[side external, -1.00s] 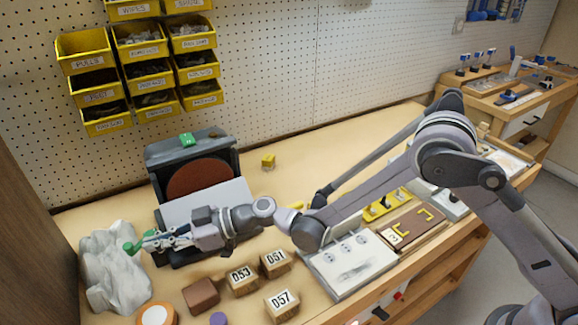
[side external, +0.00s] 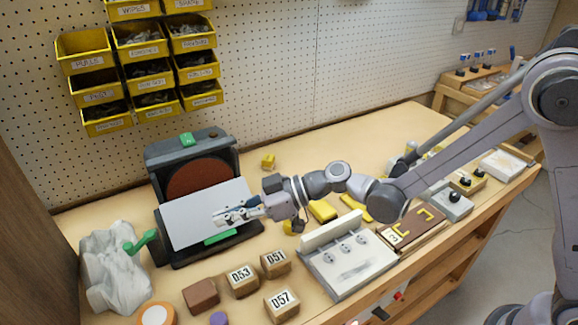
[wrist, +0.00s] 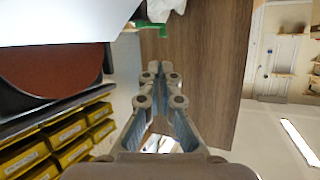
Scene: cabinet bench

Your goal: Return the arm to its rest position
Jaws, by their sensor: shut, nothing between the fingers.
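My gripper (side external: 218,219) is shut and empty in the side view, in front of the grey sheet of the disc sander and above the bench. In the wrist view my gripper (wrist: 161,72) shows its fingers together with nothing between them. My arm reaches in from the right edge of the side view, over the right part of the bench (side external: 330,160).
The sander (side external: 190,145) with its reddish disc stands close behind my gripper. A pale draped lump (side external: 112,275) with a green handle (side external: 140,242) is at left. Numbered blocks (side external: 243,281) sit in front. Yellow bins (side external: 85,50) hang on the pegboard.

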